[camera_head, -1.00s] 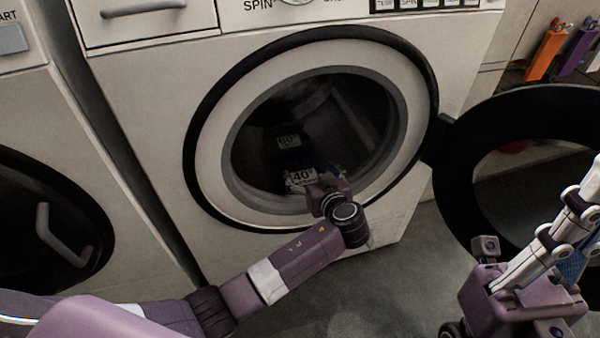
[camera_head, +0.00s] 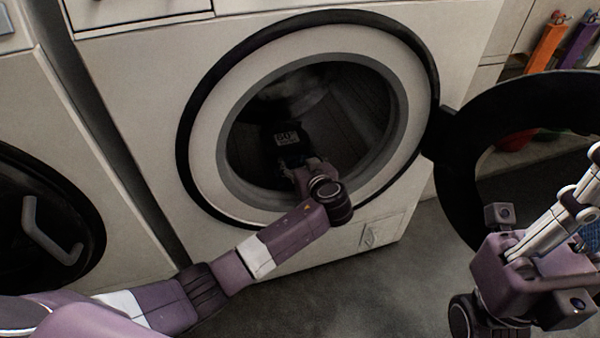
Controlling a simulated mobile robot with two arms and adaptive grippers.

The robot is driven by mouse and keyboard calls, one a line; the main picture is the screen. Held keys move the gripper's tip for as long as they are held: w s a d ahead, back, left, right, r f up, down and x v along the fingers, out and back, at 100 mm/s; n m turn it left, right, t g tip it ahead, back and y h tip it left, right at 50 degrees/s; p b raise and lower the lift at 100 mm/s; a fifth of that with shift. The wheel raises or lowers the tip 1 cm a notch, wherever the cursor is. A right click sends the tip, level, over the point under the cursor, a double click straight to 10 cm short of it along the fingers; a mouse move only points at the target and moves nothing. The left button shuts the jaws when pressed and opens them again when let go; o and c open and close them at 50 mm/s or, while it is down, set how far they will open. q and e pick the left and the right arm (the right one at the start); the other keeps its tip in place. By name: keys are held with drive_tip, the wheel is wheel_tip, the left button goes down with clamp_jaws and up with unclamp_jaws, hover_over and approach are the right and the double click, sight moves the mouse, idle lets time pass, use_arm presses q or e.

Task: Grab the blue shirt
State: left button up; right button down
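My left gripper (camera_head: 292,160) reaches through the round opening into the washing machine drum (camera_head: 345,130). It is dark in there, and its fingers are hard to make out. A dark item with a pale printed label (camera_head: 287,137) is just beyond the fingers; I cannot tell its colour or whether they touch it. No clearly blue shirt shows in the drum. My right gripper (camera_head: 575,205) is at the lower right in front of the open door, its pale fingers running toward the right edge. A small blue patterned patch (camera_head: 590,236) shows beside them; I cannot tell what it is.
The washer's black door (camera_head: 462,150) stands open to the right, close to my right gripper. Another machine with a closed dark door (camera_head: 40,220) is at the left. Orange (camera_head: 546,45) and purple (camera_head: 580,42) items stand at the back right. The grey floor (camera_head: 390,285) below is clear.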

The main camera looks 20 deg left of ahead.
use_arm(q)
drive_tip(key=c, duration=0.7)
